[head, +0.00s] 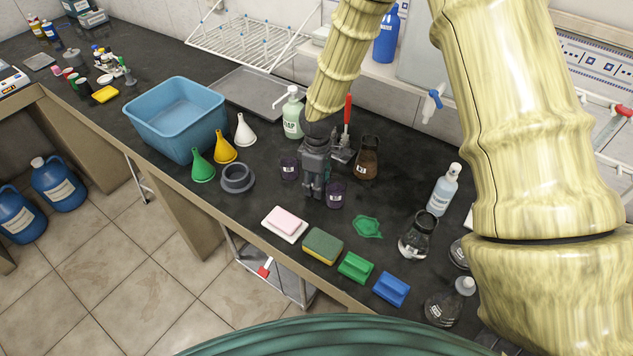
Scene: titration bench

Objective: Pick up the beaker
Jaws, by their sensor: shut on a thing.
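Two small dark purple beakers with white labels stand close to my gripper (315,190) on the black bench. One beaker (335,195) is right against the fingers on their right side. The other beaker (289,169) is just to their left, a little farther back. My gripper points down at the bench and is shut on a beaker, which looks to be the right-hand one. The fingers hide part of the hold, and I cannot tell whether this beaker is off the bench.
A brown flask (367,160) and a soap bottle (292,115) stand behind the gripper. A blue basin (178,117), funnels (224,146) and a grey ring (237,178) are left. Sponges (322,246) and brushes (356,267) line the front edge. A clear flask (417,237) stands right.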

